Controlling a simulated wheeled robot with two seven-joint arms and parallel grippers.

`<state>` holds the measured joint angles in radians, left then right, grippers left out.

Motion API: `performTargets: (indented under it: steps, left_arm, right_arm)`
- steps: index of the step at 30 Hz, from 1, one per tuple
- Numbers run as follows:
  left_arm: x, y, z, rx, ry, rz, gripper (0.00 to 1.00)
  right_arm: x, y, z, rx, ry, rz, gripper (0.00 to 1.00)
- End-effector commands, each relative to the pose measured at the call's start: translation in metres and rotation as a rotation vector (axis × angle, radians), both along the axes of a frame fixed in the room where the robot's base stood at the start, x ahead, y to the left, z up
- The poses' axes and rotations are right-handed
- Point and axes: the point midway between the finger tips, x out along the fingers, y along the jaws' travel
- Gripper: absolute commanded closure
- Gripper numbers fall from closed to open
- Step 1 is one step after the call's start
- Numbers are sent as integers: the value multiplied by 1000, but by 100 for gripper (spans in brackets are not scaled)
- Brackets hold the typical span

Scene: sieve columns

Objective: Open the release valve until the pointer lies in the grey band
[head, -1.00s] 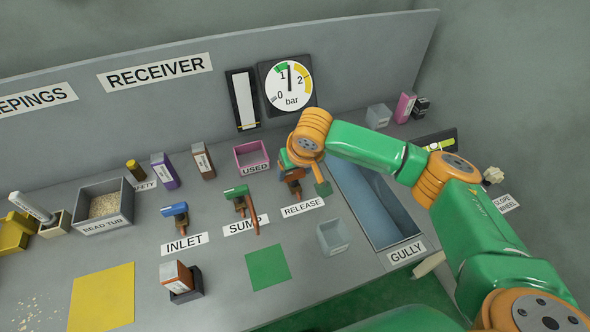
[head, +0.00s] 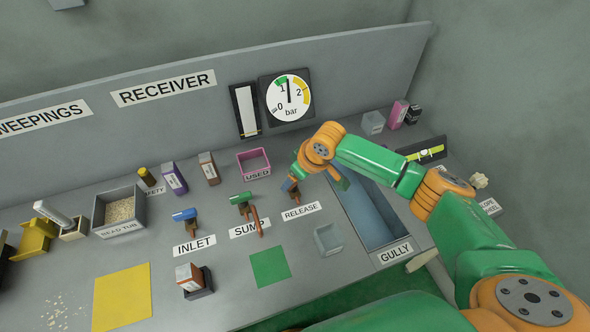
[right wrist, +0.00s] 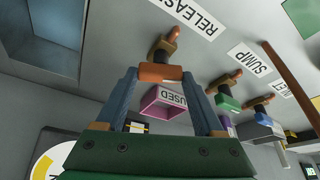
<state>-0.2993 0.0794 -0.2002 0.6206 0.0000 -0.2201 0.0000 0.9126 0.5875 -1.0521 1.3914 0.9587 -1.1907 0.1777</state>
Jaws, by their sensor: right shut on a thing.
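The pressure gauge (head: 289,98) hangs on the back panel. Its pointer stands nearly upright, just right of the 1. The small grey band is near the 0 at lower left, away from the pointer. The release valve stands behind the RELEASE label (head: 300,211), mostly hidden by my right arm in the head view. In the right wrist view its orange-brown handle (right wrist: 160,73) sits between the fingertips. My right gripper (head: 292,186) is shut on this handle; its two fingers also show in the right wrist view (right wrist: 161,78). My left gripper is out of view.
The sump valve (head: 241,198) and blue-handled inlet valve (head: 185,214) stand to the left. A pink USED bin (head: 254,176) is behind.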

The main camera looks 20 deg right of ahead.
Motion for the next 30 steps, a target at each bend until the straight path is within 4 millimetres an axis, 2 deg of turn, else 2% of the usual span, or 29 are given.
performTargets:
  steps: [4, 11, 30]
  left_arm:
    - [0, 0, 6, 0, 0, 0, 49]
    - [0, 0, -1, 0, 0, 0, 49]
    - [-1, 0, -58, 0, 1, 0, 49]
  right_arm:
    - [1, -1, 1, 4, 0, 132, 86]
    - [3, -1, -2, 6, -3, 352, 86]
    - [6, -2, -5, 4, -4, 901, 86]
